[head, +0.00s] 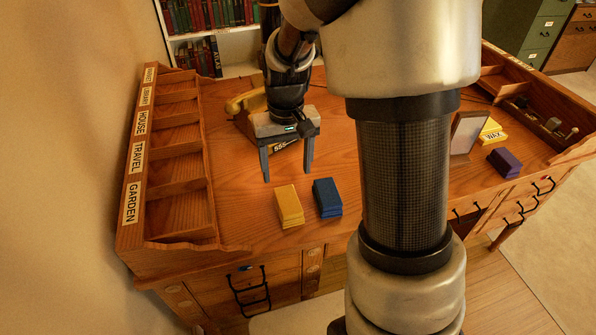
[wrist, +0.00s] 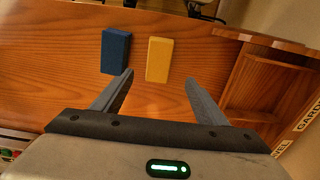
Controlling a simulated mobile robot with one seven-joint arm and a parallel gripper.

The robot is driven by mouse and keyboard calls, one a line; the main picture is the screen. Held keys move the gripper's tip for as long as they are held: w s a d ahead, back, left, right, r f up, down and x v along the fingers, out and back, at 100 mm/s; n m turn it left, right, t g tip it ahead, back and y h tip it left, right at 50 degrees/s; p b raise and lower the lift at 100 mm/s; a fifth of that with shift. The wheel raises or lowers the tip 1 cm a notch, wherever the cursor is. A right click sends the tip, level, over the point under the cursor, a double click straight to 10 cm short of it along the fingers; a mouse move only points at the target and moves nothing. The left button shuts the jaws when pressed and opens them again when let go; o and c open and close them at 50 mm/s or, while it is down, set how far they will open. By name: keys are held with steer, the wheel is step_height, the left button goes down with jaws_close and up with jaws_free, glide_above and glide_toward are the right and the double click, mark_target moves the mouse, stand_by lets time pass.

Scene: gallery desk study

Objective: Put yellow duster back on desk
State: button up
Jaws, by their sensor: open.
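A yellow duster (head: 289,206) lies on the wooden desk (head: 247,200) near its front edge. A blue duster (head: 327,197) lies just to its right. In the wrist view the yellow duster (wrist: 159,59) is ahead of the fingertips, and the blue duster (wrist: 116,50) is to its left. My gripper (head: 286,172) is open and empty over the desk, behind the two dusters in the head view. In the wrist view the fingers (wrist: 160,78) are spread, with the yellow duster between their lines and beyond the tips. A purple duster (head: 504,162) lies at the right of the desk.
A labelled wooden rack (head: 180,170) with several compartments runs along the desk's left side. A yellow telephone (head: 243,102) stands behind my gripper. A yellow WAX box (head: 492,131) and a framed panel (head: 468,132) stand at the right. My arm hides the middle of the desk.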

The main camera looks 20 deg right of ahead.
steer(key=s+r+t, duration=0.5)
steer(key=s+r, duration=1.2)
steer(key=shift+s+d, duration=0.15)
steer(key=shift+s, duration=0.2)
